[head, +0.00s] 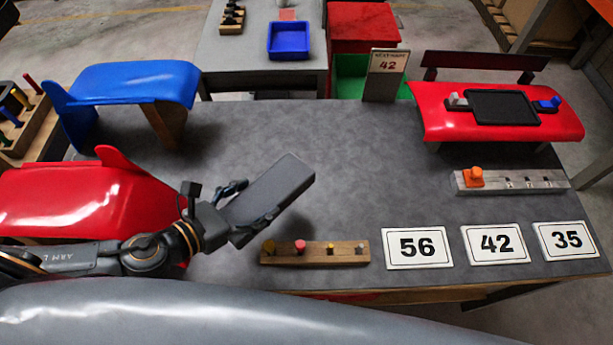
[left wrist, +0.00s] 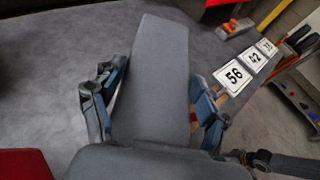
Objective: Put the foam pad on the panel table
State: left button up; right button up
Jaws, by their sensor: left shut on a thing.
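The foam pad (head: 277,190) is a dark grey flat block. My left gripper (head: 250,208) is shut on it, and holds it over the left-middle part of the grey table (head: 340,145). In the left wrist view the pad (left wrist: 158,75) reaches away from between the two fingers of the left gripper (left wrist: 155,95), over the grey table top. I cannot tell the exact height of the pad above the table. Which table is the panel table is not labelled. My right gripper is not in view.
A wooden peg strip (head: 314,254) lies near the front edge, beside number cards 56 (head: 417,248), 42 (head: 495,244) and 35 (head: 565,241). A red panel (head: 75,200) and blue panel (head: 135,82) are left. A red stand (head: 450,124) and grey block (head: 520,182) are right. The table middle is clear.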

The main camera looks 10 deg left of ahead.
aim_at(273, 180)
pick_arm(q)
jog(key=w, duration=0.2)
jog(key=w+d+f+p, duration=0.1)
jog(key=w, duration=0.1)
jog(key=w+d+f+p, duration=0.1)
jog(key=w, duration=0.1)
jog(key=shift+w+d+f, duration=0.1)
jog(key=shift+w+d, duration=0.05)
jog(key=shift+w, duration=0.1)
jog(key=w+f, duration=0.1)
jog(key=f, duration=0.1)
jog(key=w+d+f, duration=0.1)
jog(key=w+f, duration=0.2)
jog(key=shift+w+d+f, duration=0.3)
jog(key=shift+f, duration=0.1)
jog(key=shift+w+d+f, duration=0.1)
jog(key=shift+w+f, duration=0.3)
jog(key=shift+f, duration=0.05)
jog(key=shift+w+f+b, duration=0.1)
jog(key=shift+f+b, duration=0.25)
jog(key=shift+f, duration=1.35)
jog(key=shift+f, duration=0.1)
jog(key=shift+f, duration=0.15)
jog(key=o, duration=1)
jog(key=shift+o, duration=0.2)
